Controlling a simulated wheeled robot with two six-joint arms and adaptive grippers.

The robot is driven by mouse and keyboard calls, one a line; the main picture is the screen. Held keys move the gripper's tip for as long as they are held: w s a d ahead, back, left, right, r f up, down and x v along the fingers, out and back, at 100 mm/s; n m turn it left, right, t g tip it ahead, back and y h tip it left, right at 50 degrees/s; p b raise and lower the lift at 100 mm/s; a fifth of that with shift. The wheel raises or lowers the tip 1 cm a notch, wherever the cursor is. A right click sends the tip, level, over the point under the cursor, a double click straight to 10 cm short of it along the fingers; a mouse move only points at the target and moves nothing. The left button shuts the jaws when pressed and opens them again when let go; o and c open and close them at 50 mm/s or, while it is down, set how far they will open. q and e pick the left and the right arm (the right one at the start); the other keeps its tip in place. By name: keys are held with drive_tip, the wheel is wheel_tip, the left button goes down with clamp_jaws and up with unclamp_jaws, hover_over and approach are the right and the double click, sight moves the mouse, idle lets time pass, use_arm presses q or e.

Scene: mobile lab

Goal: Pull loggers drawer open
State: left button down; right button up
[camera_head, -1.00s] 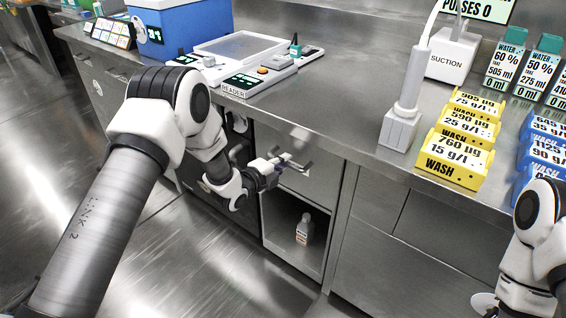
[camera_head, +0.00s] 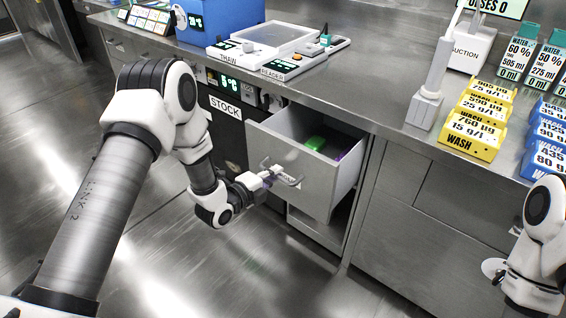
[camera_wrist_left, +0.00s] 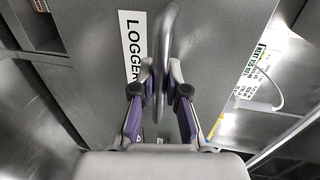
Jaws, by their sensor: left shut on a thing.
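The loggers drawer (camera_head: 308,178) is pulled partly out of the bench front in the head view. A green thing (camera_head: 315,143) and a purple thing lie inside it. In the left wrist view the two purple-padded fingers sit on either side of the bar. My right arm shows at the right edge, but its gripper is out of view.
The bench top (camera_head: 370,100) above carries the reader and thaw devices (camera_head: 265,50), yellow wash blocks (camera_head: 475,125) and a suction unit (camera_head: 432,95). A STOCK unit (camera_head: 225,108) is left of the drawer. An open compartment lies below. The floor in front is clear.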

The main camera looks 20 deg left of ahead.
use_arm(q)
drive_tip(key=f+p+v, duration=0.2)
drive_tip(key=p+v, duration=0.1)
drive_tip(key=v, duration=0.6)
drive_tip(key=shift+s, duration=0.5)
drive_tip(key=shift+a, duration=0.1)
drive_tip(key=c, duration=1.2)
unclamp_jaws()
drive_tip(key=v, duration=1.2)
